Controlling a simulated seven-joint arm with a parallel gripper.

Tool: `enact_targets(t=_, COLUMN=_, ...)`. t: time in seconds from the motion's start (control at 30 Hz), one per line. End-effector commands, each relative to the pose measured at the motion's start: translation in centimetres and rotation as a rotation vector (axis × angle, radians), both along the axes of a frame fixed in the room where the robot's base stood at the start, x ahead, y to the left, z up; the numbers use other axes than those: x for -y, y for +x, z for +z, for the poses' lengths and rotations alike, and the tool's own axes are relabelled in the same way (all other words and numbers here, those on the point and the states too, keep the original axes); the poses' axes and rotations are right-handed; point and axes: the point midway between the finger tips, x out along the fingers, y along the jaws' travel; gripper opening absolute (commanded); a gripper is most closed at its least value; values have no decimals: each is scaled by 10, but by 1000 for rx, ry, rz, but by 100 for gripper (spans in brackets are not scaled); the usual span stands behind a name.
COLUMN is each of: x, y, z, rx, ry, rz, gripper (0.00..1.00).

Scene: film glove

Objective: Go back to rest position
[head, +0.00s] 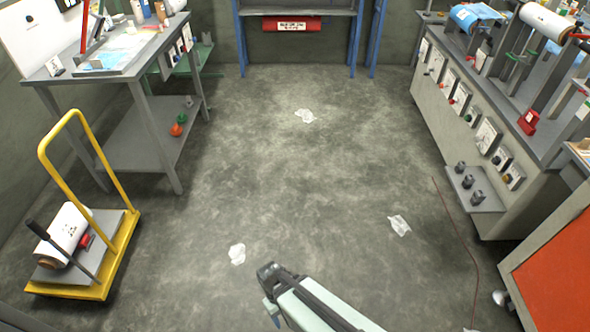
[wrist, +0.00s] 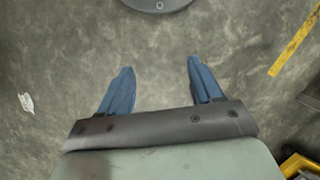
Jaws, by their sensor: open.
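My gripper (wrist: 157,92) shows in the wrist view with its two blue fingers spread wide apart. Nothing is between them except bare concrete floor some way below. In the head view my arm (head: 310,305) reaches in from the bottom edge, a little right of the middle. Its dark end points up and left over the floor, and the fingers cannot be made out clearly there.
Crumpled white scraps (head: 237,254) lie on the open concrete floor (head: 290,170). A yellow cart (head: 118,255) with a white roll and a grey workbench (head: 150,130) stand left. A long machine bench (head: 450,120) and an orange panel (head: 555,265) stand right. A blue frame (head: 240,40) is at the back.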

Motion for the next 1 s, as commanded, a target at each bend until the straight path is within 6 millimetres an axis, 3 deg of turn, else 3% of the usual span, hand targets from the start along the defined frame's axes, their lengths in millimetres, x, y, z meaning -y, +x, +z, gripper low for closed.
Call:
enact_targets(t=0.03, x=17, y=-3, z=-5, rx=-16, ry=-11, rz=-35, gripper=65)
enact_targets(t=0.2, x=62, y=-15, z=-22, rx=-67, ry=-41, rz=-140, gripper=65)
enact_targets(t=0.5, x=130, y=-43, z=-45, rx=-156, ry=-77, rz=-325, gripper=65)
enact_targets(t=0.8, x=179, y=-74, z=-61, rx=-232, ry=-91, rz=-505, gripper=65)
enact_targets(t=1.0, x=198, y=-80, z=-64, rx=-249, ry=-86, rz=-595, gripper=65)
